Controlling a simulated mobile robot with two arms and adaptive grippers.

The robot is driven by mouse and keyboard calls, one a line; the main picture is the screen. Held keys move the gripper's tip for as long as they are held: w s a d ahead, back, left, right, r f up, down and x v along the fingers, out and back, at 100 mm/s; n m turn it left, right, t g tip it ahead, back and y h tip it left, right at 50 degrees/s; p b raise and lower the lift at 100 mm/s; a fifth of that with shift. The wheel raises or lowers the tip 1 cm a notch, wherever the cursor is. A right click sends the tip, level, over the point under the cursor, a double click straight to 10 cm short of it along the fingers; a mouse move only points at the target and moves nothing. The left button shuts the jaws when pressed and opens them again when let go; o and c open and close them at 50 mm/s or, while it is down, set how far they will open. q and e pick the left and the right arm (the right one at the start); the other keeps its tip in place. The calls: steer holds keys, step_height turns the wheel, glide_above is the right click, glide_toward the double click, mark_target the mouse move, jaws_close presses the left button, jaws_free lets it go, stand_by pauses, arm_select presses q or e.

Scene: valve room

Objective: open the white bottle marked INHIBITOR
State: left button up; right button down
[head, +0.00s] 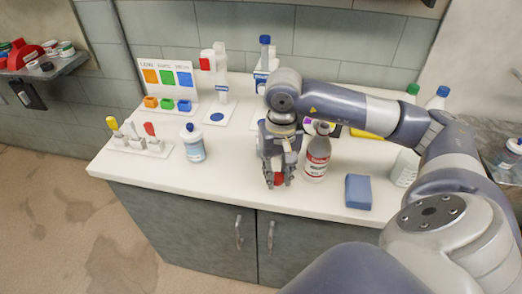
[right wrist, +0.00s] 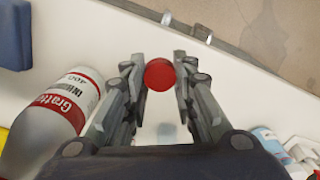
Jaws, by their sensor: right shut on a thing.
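The white bottle marked INHIBITOR (head: 316,166) stands upright on the counter, with a red band on its label; in the head view its top shows a dark neck with no red cap on it. It also shows at the left of the right wrist view (right wrist: 45,130). My right gripper (head: 278,181) is just left of the bottle, pointing down, apart from it. It is shut on a small round red cap (right wrist: 160,74), which sits between the fingertips. My left gripper is out of view.
A blue sponge (head: 358,191) lies right of the bottle. A white bottle with a blue cap (head: 193,146) stands to the left, near a holder with coloured-handled tools (head: 137,144). More bottles stand behind. The white counter's front strip (head: 235,193) is clear.

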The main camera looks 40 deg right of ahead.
steer(key=w+p, duration=0.1)
steer(key=w, duration=0.1)
steer(key=w+a+p, duration=0.1)
steer(key=w, duration=0.1)
steer(key=w+a, duration=0.1)
steer(key=w, duration=0.1)
steer(key=shift+p, duration=0.4)
steer(key=p, duration=0.3)
glide_above(231, 166)
steer(key=s, duration=0.1)
steer(key=shift+s+d+f, duration=0.1)
steer(key=shift+s+f, duration=0.05)
steer(key=shift+f, duration=0.45)
steer(key=shift+w+f, duration=0.15)
steer(key=shift+w, duration=0.3)
steer(key=shift+w+a, duration=0.2)
steer(key=shift+w, duration=0.1)
step_height(231, 166, down, 3)
steer(key=shift+f+p, duration=0.15)
steer(key=shift+p, duration=0.85)
steer(key=shift+f, duration=0.15)
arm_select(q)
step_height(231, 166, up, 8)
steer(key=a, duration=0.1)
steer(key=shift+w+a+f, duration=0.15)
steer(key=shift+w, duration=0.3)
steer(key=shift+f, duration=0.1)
arm_select(e)
steer(key=shift+f, duration=0.1)
